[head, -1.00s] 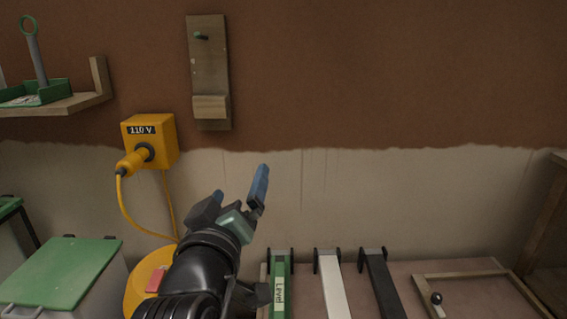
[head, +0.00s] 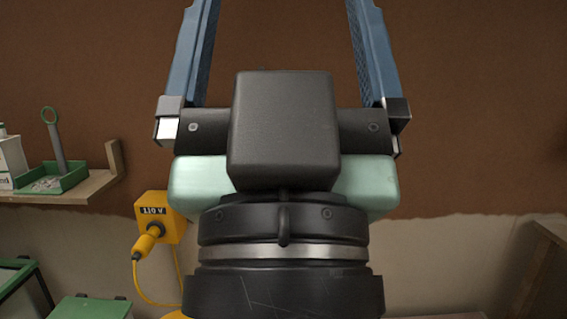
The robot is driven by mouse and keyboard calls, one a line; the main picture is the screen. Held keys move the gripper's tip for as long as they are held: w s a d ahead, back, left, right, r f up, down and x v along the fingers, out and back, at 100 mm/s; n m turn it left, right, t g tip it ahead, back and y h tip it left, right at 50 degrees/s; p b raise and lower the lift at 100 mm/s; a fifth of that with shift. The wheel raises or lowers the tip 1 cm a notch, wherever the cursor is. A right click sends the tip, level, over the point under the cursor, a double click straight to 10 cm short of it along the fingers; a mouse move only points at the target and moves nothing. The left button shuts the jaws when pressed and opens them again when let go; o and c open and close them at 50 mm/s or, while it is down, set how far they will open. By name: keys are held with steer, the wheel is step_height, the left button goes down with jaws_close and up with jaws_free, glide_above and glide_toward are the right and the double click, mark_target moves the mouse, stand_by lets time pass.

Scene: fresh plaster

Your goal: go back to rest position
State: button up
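My gripper (head: 281,20) is large and close in the middle of the head view, pointing up. Its two blue fingers stand wide apart with nothing between them; their tips run out of the top of the picture. The brown and pale plaster wall (head: 480,110) shows behind it. My gripper body hides the middle of the wall and what lies below it.
A wooden shelf (head: 85,190) at the left holds a green tray (head: 62,180) with a ring-topped grey tool. Below it are a yellow 110 V box (head: 158,217) with a plugged cable and a green-lidded bin (head: 90,308). Wood framing (head: 545,265) stands at the right.

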step_height(320, 180, up, 20)
steer(key=p, duration=1.8)
